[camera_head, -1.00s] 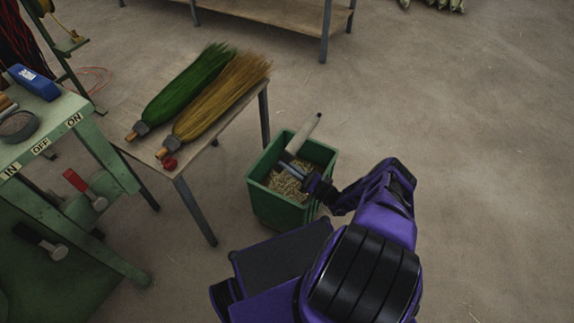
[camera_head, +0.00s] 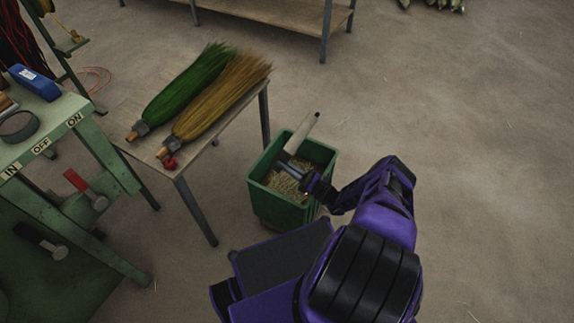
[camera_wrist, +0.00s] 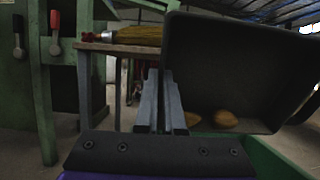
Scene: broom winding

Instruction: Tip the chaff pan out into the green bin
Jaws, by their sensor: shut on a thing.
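The green bin (camera_head: 262,205) stands on the floor right of the wooden table, with straw-coloured chaff (camera_head: 284,184) inside. My gripper (camera_head: 289,166) is over the bin's mouth, shut on the chaff pan (camera_head: 301,134). The pan is tipped steeply on its side, and the head view shows it nearly edge-on. In the wrist view the dark pan (camera_wrist: 225,65) fills the right half, beyond the closed fingers (camera_wrist: 162,85). Two small orange-brown lumps (camera_wrist: 225,118) show at its lower edge; I cannot tell whether they rest in it. The bin's rim (camera_wrist: 270,160) is below.
The wooden table (camera_head: 128,104) carries a green broom (camera_head: 185,85) and a tan broom (camera_head: 225,97), close left of the bin. A green machine (camera_head: 95,150) with levers stands farther left. The floor to the right (camera_head: 480,170) is clear.

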